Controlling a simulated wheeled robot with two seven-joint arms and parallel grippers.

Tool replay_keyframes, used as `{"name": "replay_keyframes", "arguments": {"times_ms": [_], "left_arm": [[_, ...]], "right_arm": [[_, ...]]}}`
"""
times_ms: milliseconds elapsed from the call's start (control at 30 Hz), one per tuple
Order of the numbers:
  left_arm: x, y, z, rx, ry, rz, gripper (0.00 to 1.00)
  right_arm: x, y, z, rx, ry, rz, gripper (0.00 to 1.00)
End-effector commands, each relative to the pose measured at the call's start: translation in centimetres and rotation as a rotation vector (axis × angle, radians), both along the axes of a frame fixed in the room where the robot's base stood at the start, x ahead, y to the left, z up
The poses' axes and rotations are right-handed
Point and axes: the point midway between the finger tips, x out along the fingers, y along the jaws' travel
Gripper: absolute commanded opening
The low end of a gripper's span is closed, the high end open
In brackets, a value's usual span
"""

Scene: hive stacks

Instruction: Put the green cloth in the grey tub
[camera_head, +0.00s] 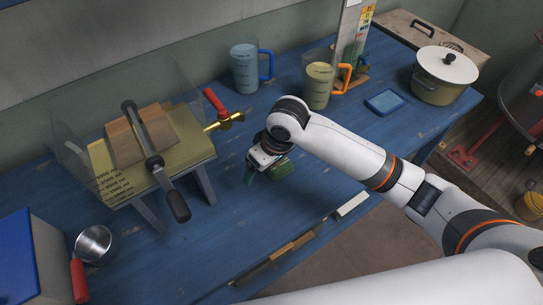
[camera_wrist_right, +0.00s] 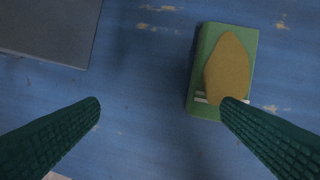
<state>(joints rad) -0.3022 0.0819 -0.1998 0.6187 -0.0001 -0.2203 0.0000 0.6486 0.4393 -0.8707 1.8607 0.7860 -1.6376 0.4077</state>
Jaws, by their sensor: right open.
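My right gripper (camera_head: 264,173) is open over the middle of the blue table, with nothing between its dark green fingers. In the right wrist view its two ridged fingers (camera_wrist_right: 165,108) are spread wide above bare table. A flat green block-like item (camera_wrist_right: 203,75) with a tan oval on its top lies on the table beyond the right finger, whose tip overlaps its near edge in the picture. I cannot tell whether it is the green cloth; no clearly draped cloth shows. I see no thing that is surely the grey tub. My left gripper is not in view.
A stand with a wooden block and clamp (camera_head: 143,137) is left of my gripper. Behind are a blue jug (camera_head: 244,70), a yellowish jug (camera_head: 318,84) and a lidded pot (camera_head: 441,82). A metal pan (camera_head: 93,244) is front left. A dark grey panel (camera_wrist_right: 45,30) shows in the wrist view.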

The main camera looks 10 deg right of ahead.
Motion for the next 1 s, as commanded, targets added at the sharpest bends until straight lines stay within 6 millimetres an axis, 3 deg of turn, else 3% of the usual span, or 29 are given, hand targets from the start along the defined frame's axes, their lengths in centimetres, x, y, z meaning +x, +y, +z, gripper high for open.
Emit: {"name": "replay_keyframes", "arguments": {"times_ms": [33,100,367,467,800,1000], "left_arm": [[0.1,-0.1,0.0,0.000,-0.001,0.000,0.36],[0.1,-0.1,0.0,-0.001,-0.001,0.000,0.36],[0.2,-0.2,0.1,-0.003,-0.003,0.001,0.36],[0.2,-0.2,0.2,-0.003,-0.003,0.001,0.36],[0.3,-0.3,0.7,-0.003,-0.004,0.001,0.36],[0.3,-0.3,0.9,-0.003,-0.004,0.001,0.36]], "right_arm": [[1.6,-0.9,1.2,-0.037,0.007,-0.029,0.87],[2.9,-2.0,2.3,-0.073,0.032,-0.072,0.87],[5.4,-4.4,4.8,-0.141,0.077,-0.181,0.87],[5.6,-4.5,4.1,-0.146,0.083,-0.191,0.87],[6.1,-4.2,-1.2,-0.144,0.081,-0.188,0.87],[6.4,-4.0,-2.5,-0.144,0.079,-0.186,0.87]]}}
